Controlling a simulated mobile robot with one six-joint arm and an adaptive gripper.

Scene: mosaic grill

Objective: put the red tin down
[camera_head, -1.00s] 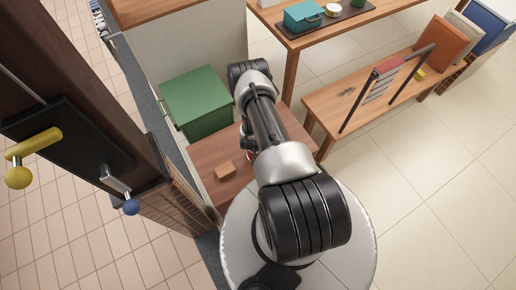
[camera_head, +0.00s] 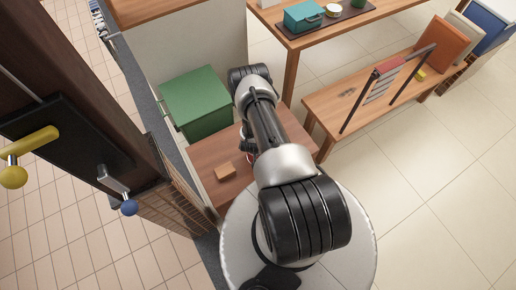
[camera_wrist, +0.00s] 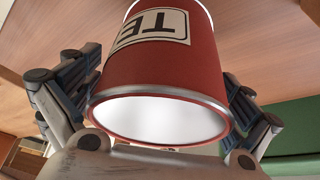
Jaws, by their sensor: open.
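The red tin (camera_wrist: 165,65) fills the middle of the wrist view. It has a pale label with dark letters, a silver rim and a white round end facing the camera. My gripper (camera_wrist: 155,85) is open, with one finger on each side of the tin. A gap shows at the left finger; contact on the right is hard to judge. A brown wooden surface lies behind the tin. In the head view my arm hides the gripper and most of the tin; only a small red and white patch (camera_head: 249,156) shows beside the arm, above the low wooden table (camera_head: 205,150).
A wooden bench (camera_head: 330,110) with a dark rack (camera_head: 385,85) is to the right. A dark post with yellow (camera_head: 30,143) and blue knobs stands left.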

